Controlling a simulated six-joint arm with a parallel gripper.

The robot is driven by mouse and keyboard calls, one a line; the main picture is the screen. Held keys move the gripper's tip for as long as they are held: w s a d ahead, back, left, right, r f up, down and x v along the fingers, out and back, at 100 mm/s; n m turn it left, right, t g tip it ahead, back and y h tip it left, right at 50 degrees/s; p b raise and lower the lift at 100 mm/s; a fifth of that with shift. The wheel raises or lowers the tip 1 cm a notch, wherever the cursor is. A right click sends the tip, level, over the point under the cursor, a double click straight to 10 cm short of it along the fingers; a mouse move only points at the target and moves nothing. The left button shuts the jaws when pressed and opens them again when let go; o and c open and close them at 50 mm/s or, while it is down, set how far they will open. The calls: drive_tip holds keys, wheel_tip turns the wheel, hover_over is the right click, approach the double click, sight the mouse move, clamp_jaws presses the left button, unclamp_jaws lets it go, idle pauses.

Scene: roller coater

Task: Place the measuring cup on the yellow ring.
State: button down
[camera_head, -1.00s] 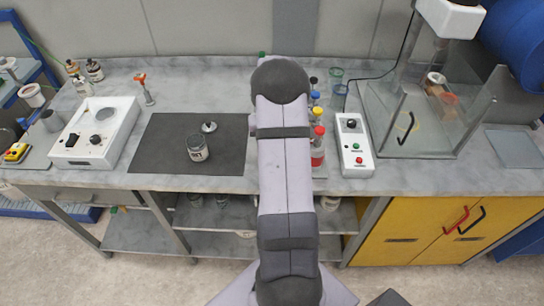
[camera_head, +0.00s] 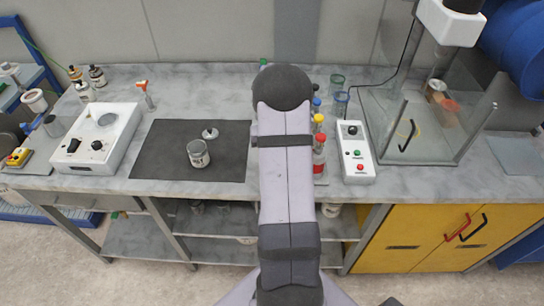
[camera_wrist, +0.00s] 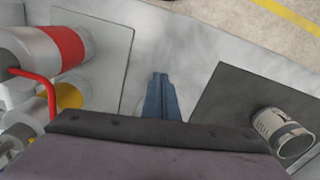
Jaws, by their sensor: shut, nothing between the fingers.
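A grey can-like cup with a label (camera_head: 198,153) stands upright on the dark mat, left of my arm; it also shows in the wrist view (camera_wrist: 283,132). I cannot tell for sure which vessel is the measuring cup. A faint yellow arc (camera_head: 417,131), possibly the yellow ring, shows inside the glass enclosure. My gripper (camera_wrist: 160,80) is shut and empty above the bench, between the mat and the bottles; my arm hides it in the head view.
Bottles with coloured caps, one red (camera_head: 320,140), stand close right of my arm. A white control box (camera_head: 358,152) lies beside the glass enclosure (camera_head: 455,150). A white device (camera_head: 97,137) stands left of the dark mat (camera_head: 225,168). A small round lid-like piece (camera_head: 210,134) lies behind the can.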

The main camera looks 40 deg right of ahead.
drive_tip(key=shift+s+a, duration=0.45)
drive_tip(key=shift+s, duration=0.15)
wheel_tip(320, 180, up, 13)
drive_tip(key=d+b, duration=0.2)
drive_tip(key=b, duration=0.1)
drive_tip(key=s+m, duration=0.1)
drive_tip(key=m, duration=1.1)
drive_tip(key=s+a+f+m+t+h, duration=0.1)
drive_tip(key=m, duration=1.1)
drive_tip(key=s+a+f+m+t, duration=0.1)
drive_tip(key=m, duration=1)
drive_tip(key=shift+s+a+f+m+h, duration=0.1)
drive_tip(key=shift+s+a+m+h, duration=0.1)
drive_tip(key=shift+m+h, duration=0.15)
